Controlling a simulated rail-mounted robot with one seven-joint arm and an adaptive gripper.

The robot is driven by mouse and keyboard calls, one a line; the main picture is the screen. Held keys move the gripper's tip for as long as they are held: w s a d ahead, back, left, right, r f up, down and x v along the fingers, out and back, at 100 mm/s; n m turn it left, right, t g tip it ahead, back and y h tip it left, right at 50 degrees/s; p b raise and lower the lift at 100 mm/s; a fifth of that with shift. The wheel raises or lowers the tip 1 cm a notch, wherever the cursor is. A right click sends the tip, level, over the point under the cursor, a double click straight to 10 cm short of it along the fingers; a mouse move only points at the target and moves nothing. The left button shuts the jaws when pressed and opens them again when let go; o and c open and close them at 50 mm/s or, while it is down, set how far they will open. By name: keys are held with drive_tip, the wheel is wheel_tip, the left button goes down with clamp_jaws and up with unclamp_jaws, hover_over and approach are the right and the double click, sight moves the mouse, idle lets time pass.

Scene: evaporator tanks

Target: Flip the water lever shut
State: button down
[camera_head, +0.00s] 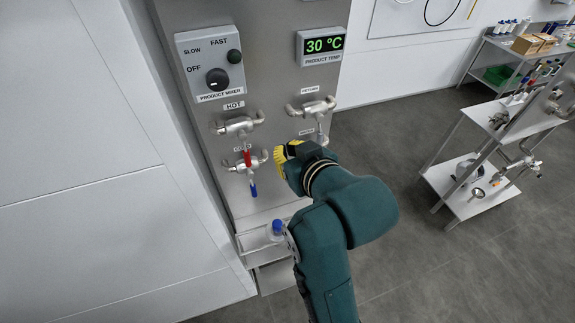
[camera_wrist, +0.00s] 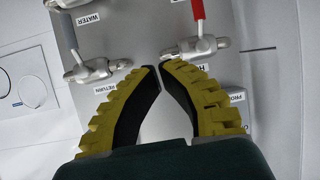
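The panel's WATER label (camera_head: 307,132) shows just above my gripper (camera_head: 281,153) in the head view. The water valve and lever behind it are hidden there by my gripper. In the wrist view, turned upside down, the WATER label (camera_wrist: 88,20) is at top left. Only a piece of the metal water valve (camera_wrist: 66,3) shows at the top edge, and its lever handle cannot be made out. My gripper's yellow fingers (camera_wrist: 159,68) have their tips together, with nothing seen between them. They lie between the return valve (camera_wrist: 93,70) and the hot valve (camera_wrist: 195,48).
The hot valve (camera_head: 237,124) has a red-handled lever (camera_head: 247,158) hanging down. The cold valve's blue-handled lever (camera_head: 253,190) hangs down below it. The return valve (camera_head: 311,107) is above my gripper. A blue-capped bottle (camera_head: 277,228) stands below. A steel cart (camera_head: 470,205) stands at right.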

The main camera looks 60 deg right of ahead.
drive_tip(key=s+d+f+m+g, duration=0.1)
drive_tip(key=s+d+f+g, duration=0.1)
drive_tip(key=s+d+f, duration=0.1)
wheel_tip(320, 180, down, 2)
drive_tip(key=shift+s+d, duration=0.3)
drive_tip(key=shift+s, duration=0.45)
drive_tip(key=s+a+f+p+x, duration=0.1)
drive_tip(key=f+x, duration=0.1)
drive_tip(key=x, duration=1.1)
drive_tip(key=shift+s, duration=0.15)
drive_tip(key=shift+f, duration=0.25)
